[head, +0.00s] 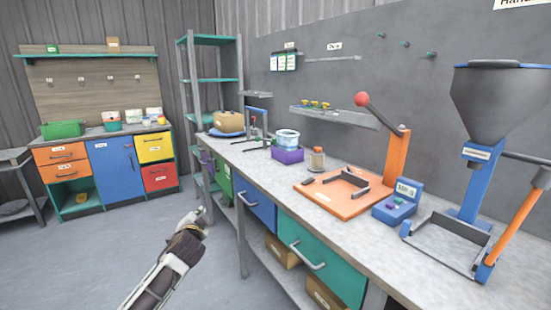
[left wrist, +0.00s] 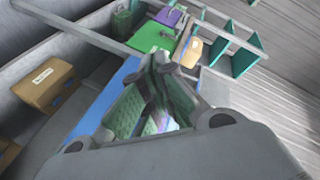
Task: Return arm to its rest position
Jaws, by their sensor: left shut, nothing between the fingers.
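My left arm comes in from the bottom left of the head view. Its gripper (head: 203,213) is in the air over the floor, in front of and apart from the workbench (head: 235,150). The left gripper is shut and empty. In the left wrist view its fingers (left wrist: 160,66) meet at the tips, with the green and blue drawer fronts behind them. My right arm and gripper do not show.
The bench holds an orange press (head: 345,190), a blue scale box (head: 395,204) and a grey hopper (head: 500,100) on a blue stand. A teal drawer (head: 320,262) has a protruding handle. A cabinet (head: 115,165) stands far left. The floor (head: 90,240) between is clear.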

